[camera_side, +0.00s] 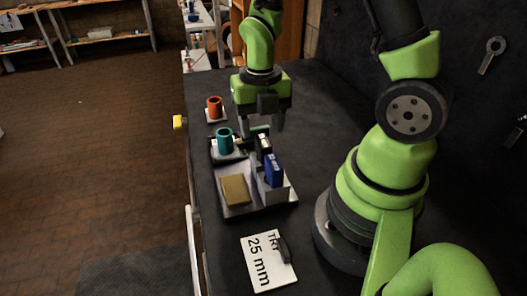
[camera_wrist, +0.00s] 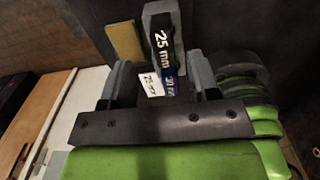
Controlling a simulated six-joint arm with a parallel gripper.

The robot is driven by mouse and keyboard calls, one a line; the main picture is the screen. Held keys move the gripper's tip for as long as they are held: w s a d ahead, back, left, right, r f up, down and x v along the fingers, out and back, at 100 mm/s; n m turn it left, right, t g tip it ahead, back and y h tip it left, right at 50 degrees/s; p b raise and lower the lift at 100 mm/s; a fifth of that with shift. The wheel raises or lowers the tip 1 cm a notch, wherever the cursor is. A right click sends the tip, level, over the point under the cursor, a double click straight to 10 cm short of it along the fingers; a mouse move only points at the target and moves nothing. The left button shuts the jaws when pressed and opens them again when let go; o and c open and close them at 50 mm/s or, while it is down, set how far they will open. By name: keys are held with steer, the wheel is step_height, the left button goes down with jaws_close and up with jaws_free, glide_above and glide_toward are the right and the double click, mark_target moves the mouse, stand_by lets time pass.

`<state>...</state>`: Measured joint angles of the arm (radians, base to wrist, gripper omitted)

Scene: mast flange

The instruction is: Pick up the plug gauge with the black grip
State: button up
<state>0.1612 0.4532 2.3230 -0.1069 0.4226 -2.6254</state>
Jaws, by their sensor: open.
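In the wrist view, a black grip (camera_wrist: 162,44) with "25 mm" in white shows above a blue grip (camera_wrist: 171,82). The lower part of the black-gripped gauge is hidden.
A teal ring (camera_side: 224,141) and an orange ring (camera_side: 214,108) stand left of my gripper. A tan pad (camera_side: 235,189) lies beside the holder. A white card (camera_side: 262,268) reading "TRY 25 mm" lies in front. The bench's left edge is close to these.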

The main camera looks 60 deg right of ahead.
mark_target(263, 140)
steer(key=shift+s+d+f, duration=0.1)
steer(key=shift+f, duration=1.2)
steer(key=shift+s+f, duration=0.1)
steer(key=shift+f, duration=1.2)
steer(key=c, duration=1)
steer(key=shift+r, duration=0.1)
step_height(263, 140, up, 9)
steer(key=shift+r, duration=0.1)
steer(key=shift+w+a+f, duration=0.4)
steer(key=shift+a+f, duration=0.85)
steer(key=shift+f, duration=0.05)
steer(key=shift+w+a+f, duration=0.45)
steer(key=shift+a+f, duration=0.75)
steer(key=shift+f, duration=0.15)
steer(key=shift+w+a+f, duration=0.4)
steer(key=shift+a+f, duration=0.85)
steer(key=shift+f, duration=0.05)
